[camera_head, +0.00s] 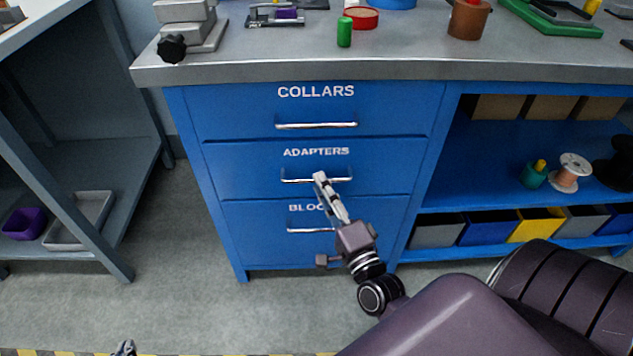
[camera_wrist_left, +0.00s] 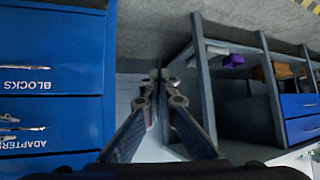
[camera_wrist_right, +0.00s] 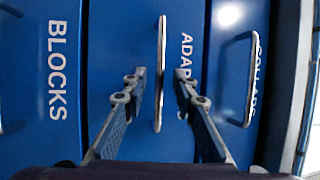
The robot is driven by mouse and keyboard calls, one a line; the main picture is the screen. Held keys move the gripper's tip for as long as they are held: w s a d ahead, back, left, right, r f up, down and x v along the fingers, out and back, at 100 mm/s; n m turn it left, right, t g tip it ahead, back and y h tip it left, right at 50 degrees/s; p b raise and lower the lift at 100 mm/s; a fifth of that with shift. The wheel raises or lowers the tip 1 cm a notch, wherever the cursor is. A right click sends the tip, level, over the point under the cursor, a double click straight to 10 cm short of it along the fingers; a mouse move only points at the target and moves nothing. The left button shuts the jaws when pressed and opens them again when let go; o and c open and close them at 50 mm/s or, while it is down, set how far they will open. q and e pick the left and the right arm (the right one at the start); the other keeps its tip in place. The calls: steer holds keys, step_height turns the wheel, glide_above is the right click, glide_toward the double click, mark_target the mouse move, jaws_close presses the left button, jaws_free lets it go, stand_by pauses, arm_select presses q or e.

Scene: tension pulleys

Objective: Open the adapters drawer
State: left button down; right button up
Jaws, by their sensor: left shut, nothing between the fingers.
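The adapters drawer (camera_head: 230,168) is the middle drawer of the blue cabinet and looks closed. Its silver bar handle (camera_head: 300,180) runs across its front, and shows in the right wrist view (camera_wrist_right: 160,75). My right gripper (camera_head: 320,177) is at the handle. In the right wrist view my right gripper (camera_wrist_right: 160,78) is open, with the handle bar between its spread fingers and a gap on each side. My left gripper (camera_head: 124,345) barely shows at the bottom edge of the head view. In the left wrist view my left gripper (camera_wrist_left: 162,90) is shut and empty, away from the drawers.
The collars drawer (camera_head: 230,115) is above and the blocks drawer (camera_head: 260,245) below, both with bar handles. The metal worktop (camera_head: 270,60) overhangs above. A grey shelf unit (camera_head: 120,170) stands at left; open floor lies between. Bins (camera_head: 437,230) fill the right shelf.

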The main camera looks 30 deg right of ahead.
steer(key=shift+x, duration=1.35)
steer(key=shift+c, duration=0.6)
steer(key=shift+f, duration=0.1)
jaws_close()
